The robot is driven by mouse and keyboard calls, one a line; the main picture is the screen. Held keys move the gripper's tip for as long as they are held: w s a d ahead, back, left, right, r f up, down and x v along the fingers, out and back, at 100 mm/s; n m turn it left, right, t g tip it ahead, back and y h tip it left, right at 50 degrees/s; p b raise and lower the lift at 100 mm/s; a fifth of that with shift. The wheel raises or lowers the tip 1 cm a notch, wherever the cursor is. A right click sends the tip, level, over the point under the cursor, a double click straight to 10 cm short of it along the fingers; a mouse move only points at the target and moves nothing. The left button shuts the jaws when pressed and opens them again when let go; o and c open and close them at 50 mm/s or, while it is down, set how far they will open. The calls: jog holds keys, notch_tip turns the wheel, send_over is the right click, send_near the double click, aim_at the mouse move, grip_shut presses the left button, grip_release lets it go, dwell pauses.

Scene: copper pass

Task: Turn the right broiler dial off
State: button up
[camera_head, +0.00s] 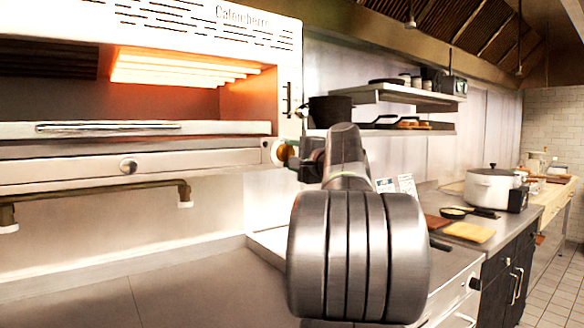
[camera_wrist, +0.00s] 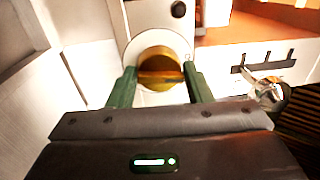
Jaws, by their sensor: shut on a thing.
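The broiler (camera_head: 200,138) fills the upper left of the head view; its right heating section (camera_head: 185,70) glows orange and its left section is dark. The right broiler dial (camera_wrist: 161,66), a round brass knob on a pale round plate, faces the wrist camera. Its raised grip bar lies about level across the picture. The dial also shows at the broiler's right end in the head view (camera_head: 279,152), partly hidden by my gripper. My gripper (camera_wrist: 160,78) has its green fingers on either side of the dial and is shut on it.
A silver knob (camera_head: 128,166) sits on the broiler's front, above a bent pipe handle (camera_head: 100,189). A wall shelf (camera_head: 405,94) with a dark pot (camera_head: 330,110) is close behind my arm. The steel counter (camera_head: 190,285) below is clear.

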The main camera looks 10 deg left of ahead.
jog(key=shift+f+n+b, duration=0.4)
jog(key=shift+n+b, duration=0.25)
jog(key=shift+n, duration=0.25)
jog(key=o, duration=0.9)
jog(key=shift+o, duration=0.2)
jog(key=shift+r, duration=0.15)
jog(key=shift+r, duration=0.1)
jog(key=b+v, duration=0.1)
jog(key=v, duration=1.2)
jog(key=shift+s+d, duration=0.15)
jog(key=shift+d, duration=0.2)
